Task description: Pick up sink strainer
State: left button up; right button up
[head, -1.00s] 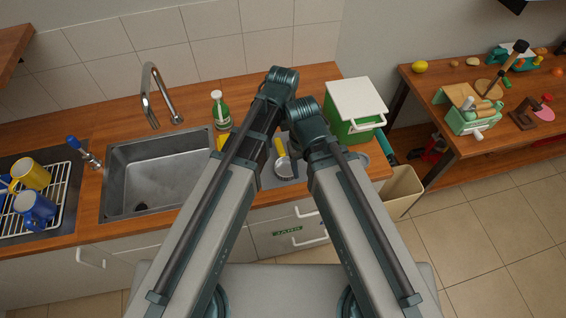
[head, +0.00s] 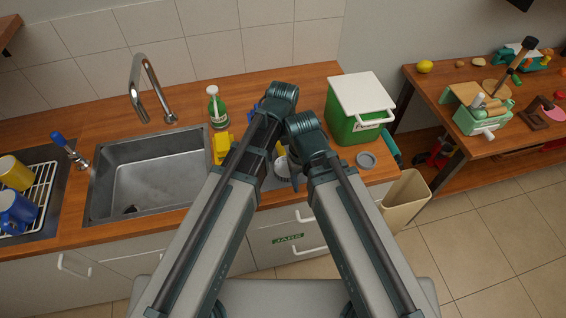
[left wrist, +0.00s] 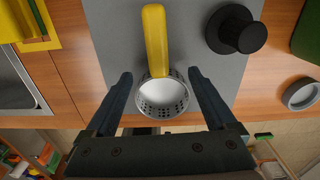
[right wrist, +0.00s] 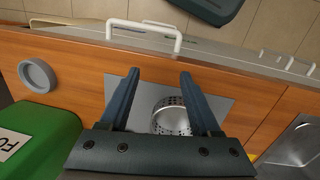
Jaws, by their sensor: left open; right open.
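The sink strainer, a perforated metal cup, lies on a grey mat (left wrist: 112,45) on the wooden counter. It shows in the left wrist view (left wrist: 162,100) with a yellow handle running away from it, and partly in the right wrist view (right wrist: 168,118). In the head view my arms hide most of it (head: 281,168). My left gripper (left wrist: 160,74) is open, with its fingers on either side of the cup in the picture; contact cannot be told. My right gripper (right wrist: 159,73) is open; its right finger overlaps the cup in view.
A black knobbed object (left wrist: 238,30) sits on the mat near the strainer. A grey round dish (head: 366,160) and a green bin with white lid (head: 352,125) stand right. The sink (head: 155,180), a yellow object (head: 221,148) and a green bottle (head: 217,108) are left.

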pick_arm(q)
jog(key=shift+f+b, duration=0.35)
jog(key=shift+f, duration=0.45)
jog(key=shift+r, duration=0.1)
grip_shut()
